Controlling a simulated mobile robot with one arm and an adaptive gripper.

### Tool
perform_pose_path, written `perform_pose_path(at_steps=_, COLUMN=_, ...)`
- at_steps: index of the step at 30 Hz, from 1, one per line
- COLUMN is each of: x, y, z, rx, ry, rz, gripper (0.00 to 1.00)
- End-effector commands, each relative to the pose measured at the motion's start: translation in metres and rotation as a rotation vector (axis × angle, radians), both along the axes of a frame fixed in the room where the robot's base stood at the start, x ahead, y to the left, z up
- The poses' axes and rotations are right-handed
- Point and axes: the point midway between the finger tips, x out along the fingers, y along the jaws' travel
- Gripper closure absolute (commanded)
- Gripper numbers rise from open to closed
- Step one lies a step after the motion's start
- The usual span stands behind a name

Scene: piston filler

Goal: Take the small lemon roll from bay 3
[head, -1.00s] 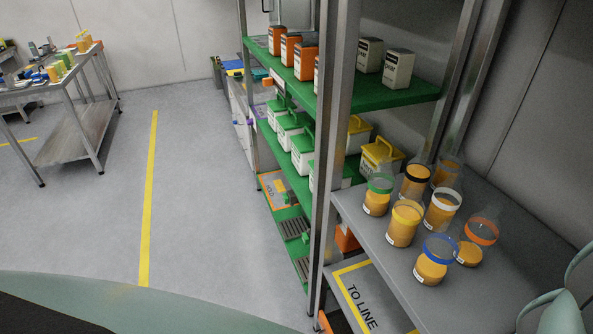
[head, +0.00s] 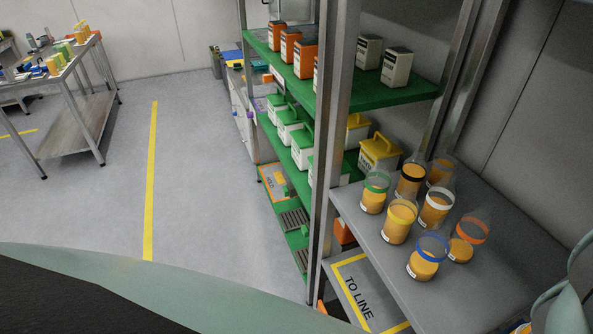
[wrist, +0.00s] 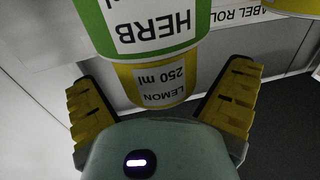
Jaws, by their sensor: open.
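The lemon roll (wrist: 160,84), a yellow-banded roll with a white label reading "LEMON 250 ml", is in the middle of the wrist view, its text upside down. A larger-looking green-banded roll marked "HERB" (wrist: 145,25) sits above it in the picture and hides part of it. My gripper (wrist: 162,75) is open, with a yellow ribbed finger to the left and right of the lemon roll. I cannot tell whether either finger touches it. The head view does not show the gripper or these rolls. No bay number is readable.
A white strip reading "ABEL ROL" (wrist: 237,14) and part of another yellow roll (wrist: 292,5) are at the upper right of the wrist view. In the head view, several filled jars stand on a grey shelf (head: 497,229) beside a green rack (head: 395,97).

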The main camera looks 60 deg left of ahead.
Motion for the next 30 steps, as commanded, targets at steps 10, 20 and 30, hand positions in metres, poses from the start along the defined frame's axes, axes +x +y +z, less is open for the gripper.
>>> perform_pose_path(at_steps=10, x=0.0004, y=0.0005, z=-0.0008, rx=0.001, ry=0.0, rz=0.0, gripper=0.14)
perform_pose_path(at_steps=20, x=0.0001, y=0.0004, z=-0.0008, rx=0.001, ry=0.0, rz=0.0, gripper=0.48)
perform_pose_path(at_steps=30, x=0.0, y=0.0002, z=-0.0005, rx=0.001, ry=-0.001, rz=0.0, gripper=0.79)
